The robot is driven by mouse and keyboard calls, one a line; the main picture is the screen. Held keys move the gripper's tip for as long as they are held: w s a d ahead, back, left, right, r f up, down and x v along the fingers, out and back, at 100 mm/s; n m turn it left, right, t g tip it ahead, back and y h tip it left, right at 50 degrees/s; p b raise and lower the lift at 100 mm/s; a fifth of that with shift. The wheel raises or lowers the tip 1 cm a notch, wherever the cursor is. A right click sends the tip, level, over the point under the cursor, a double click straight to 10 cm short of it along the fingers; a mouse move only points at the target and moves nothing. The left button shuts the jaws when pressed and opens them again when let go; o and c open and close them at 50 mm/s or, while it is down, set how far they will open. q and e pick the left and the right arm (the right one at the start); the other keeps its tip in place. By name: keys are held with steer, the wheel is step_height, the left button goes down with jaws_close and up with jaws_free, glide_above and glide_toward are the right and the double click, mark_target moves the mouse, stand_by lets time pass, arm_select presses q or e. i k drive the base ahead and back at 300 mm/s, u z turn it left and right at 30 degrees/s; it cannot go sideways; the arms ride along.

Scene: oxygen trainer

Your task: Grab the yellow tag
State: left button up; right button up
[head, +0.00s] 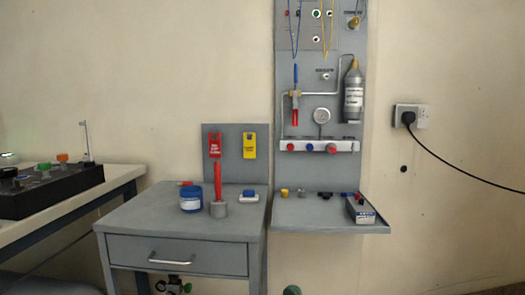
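The yellow tag (249,146) hangs upright on a small grey back panel above the drawer cabinet. It is a flat rectangle with dark print too small to read. A red tag (215,146) hangs just left of it on the same panel, with a gap between them. Neither of my grippers shows in the head view, and nothing covers the yellow tag.
The grey cabinet top (150,212) holds a blue jar (191,200), a red marker-like item (218,190) in a grey holder and a blue-and-white block (249,195). At right, a tall panel carries a grey cylinder (353,92), a gauge and a shelf (305,216) with small items.

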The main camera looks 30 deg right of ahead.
mark_target(248, 146)
steer(key=z, duration=0.5)
steer(key=i, duration=1)
steer(key=z, duration=0.05)
